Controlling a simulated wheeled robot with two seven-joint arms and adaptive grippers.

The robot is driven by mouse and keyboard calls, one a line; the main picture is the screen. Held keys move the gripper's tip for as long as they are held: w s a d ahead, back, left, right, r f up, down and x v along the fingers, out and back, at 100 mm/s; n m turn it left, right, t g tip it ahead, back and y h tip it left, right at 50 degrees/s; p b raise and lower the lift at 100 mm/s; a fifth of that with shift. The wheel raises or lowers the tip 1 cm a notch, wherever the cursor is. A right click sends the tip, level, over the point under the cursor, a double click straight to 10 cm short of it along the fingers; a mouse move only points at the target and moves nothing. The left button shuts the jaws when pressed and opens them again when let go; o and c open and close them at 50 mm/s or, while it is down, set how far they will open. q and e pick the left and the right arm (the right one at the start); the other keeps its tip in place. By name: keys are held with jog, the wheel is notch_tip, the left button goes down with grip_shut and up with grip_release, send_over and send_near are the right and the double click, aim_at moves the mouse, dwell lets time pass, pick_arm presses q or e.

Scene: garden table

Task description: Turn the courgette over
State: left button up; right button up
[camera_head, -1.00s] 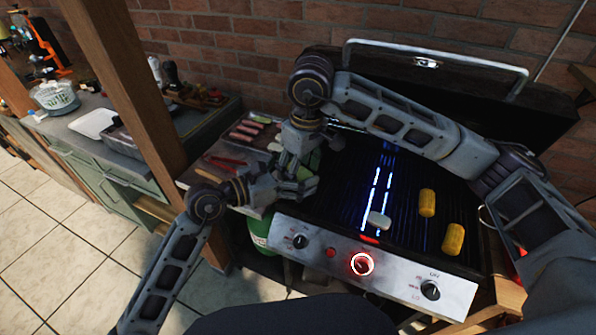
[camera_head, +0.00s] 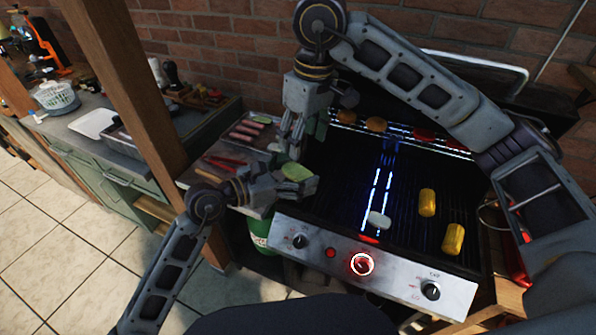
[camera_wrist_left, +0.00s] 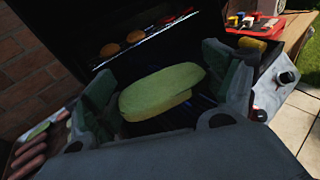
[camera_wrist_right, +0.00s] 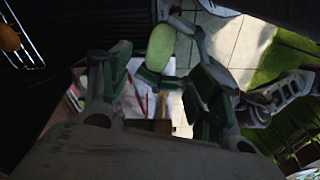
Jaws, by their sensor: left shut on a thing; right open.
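The courgette (camera_head: 297,172) is a pale green oblong slice held in my left gripper (camera_head: 299,187), at the left edge of the grill. In the left wrist view the courgette (camera_wrist_left: 160,90) lies between the two fingers, its broad pale face showing. My right gripper (camera_head: 291,152) points down just above and behind the courgette, open and empty. In the right wrist view the courgette (camera_wrist_right: 160,47) shows beyond the open fingertips, with my left gripper's fingers around it.
The grill (camera_head: 330,222) holds two yellow corn pieces (camera_head: 427,203) and a whitish piece (camera_head: 378,220). Round patties (camera_head: 376,124) lie on the rear rack. A tray with sausages (camera_head: 243,133) and red tongs (camera_head: 228,162) are on the left shelf. A wooden post (camera_head: 130,90) stands further left.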

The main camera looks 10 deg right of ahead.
jog(key=shift+s+d+r, duration=0.1)
jog(key=shift+s+r, duration=0.05)
jog(key=shift+r, duration=0.95)
